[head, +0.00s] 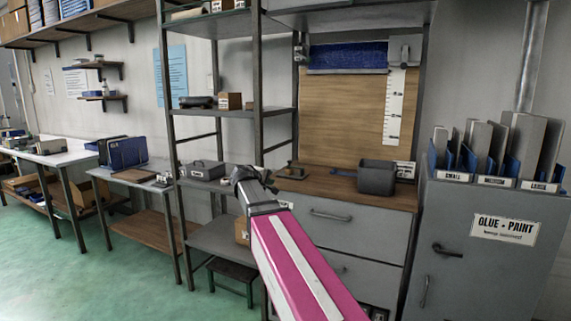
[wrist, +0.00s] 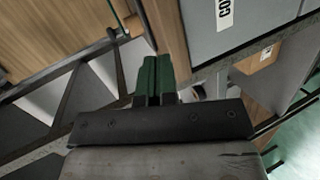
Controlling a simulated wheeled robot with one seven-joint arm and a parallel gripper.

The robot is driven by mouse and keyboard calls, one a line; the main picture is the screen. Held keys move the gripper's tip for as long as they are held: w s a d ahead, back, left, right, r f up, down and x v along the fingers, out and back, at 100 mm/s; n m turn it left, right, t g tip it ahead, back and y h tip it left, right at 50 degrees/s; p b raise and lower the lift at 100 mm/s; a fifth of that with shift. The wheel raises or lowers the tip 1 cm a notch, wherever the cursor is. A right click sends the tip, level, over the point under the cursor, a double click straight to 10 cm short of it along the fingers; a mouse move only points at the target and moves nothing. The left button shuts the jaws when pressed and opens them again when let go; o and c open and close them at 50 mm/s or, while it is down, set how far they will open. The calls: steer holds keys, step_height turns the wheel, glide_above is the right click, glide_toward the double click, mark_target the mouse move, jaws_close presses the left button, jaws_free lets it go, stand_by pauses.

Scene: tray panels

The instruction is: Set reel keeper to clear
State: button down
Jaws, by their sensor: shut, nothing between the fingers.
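A blue roll (head: 347,57) hangs across the top of a wooden back panel (head: 340,110), with a grey bracket (head: 405,50) at its right end. A white strip with dark marks (head: 394,108) runs down below that bracket. I cannot tell which part is the reel keeper, and no "clear" label is readable. My gripper (head: 240,176) is in front of the shelf rack, left of and below the roll and apart from it. In the wrist view its green fingers (wrist: 154,78) are together and hold nothing.
A dark grey bin (head: 377,178) stands on the wooden counter (head: 335,190) above grey drawers. A grey cabinet (head: 490,240) with upright panels on top is at right. A metal shelf rack (head: 260,90) stands close behind my gripper. Green floor is open at left.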

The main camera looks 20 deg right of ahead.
step_height(320, 180, up, 8)
steer(key=w+t+h, duration=0.1)
steer(key=w, duration=0.1)
steer(key=shift+a+f+n, duration=0.15)
steer(key=shift+f+n, duration=0.1)
steer(key=shift+n, duration=0.15)
steer(key=shift+w, duration=0.15)
steer(key=x, duration=1.4)
steer(key=shift+r, duration=0.25)
steer(key=shift+w+h, duration=0.15)
steer(key=shift+h, duration=0.15)
